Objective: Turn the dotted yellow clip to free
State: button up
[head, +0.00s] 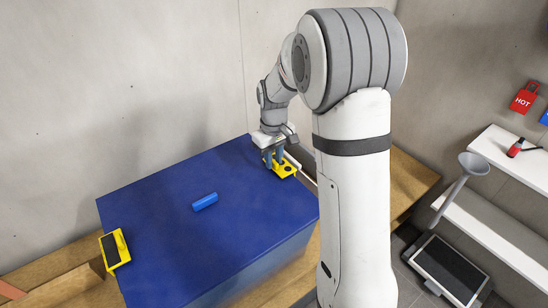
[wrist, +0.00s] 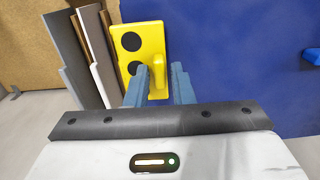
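The dotted yellow clip (head: 290,172) sits at the far right corner of the blue box top. In the wrist view, the clip (wrist: 148,38) shows two black dots on its plate and a raised yellow lever (wrist: 158,76). My gripper (head: 273,159) is right at the clip. In the wrist view its two blue-grey fingers (wrist: 159,72) stand one on each side of the lever, with what looks like a slim gap at each side. The fingers look open, and contact with the lever is not visible. The left finger partly covers the lower dot.
The blue box (head: 165,245) carries a small blue block (head: 205,202) and, at its left edge, a second yellow clip (head: 121,246) with a black rectangle. Upright boards (wrist: 80,60) stand beside the box near my gripper. White shelves (head: 515,165) are on the right.

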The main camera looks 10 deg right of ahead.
grip_shut()
jog(key=shift+d, duration=0.1)
dwell(0.3)
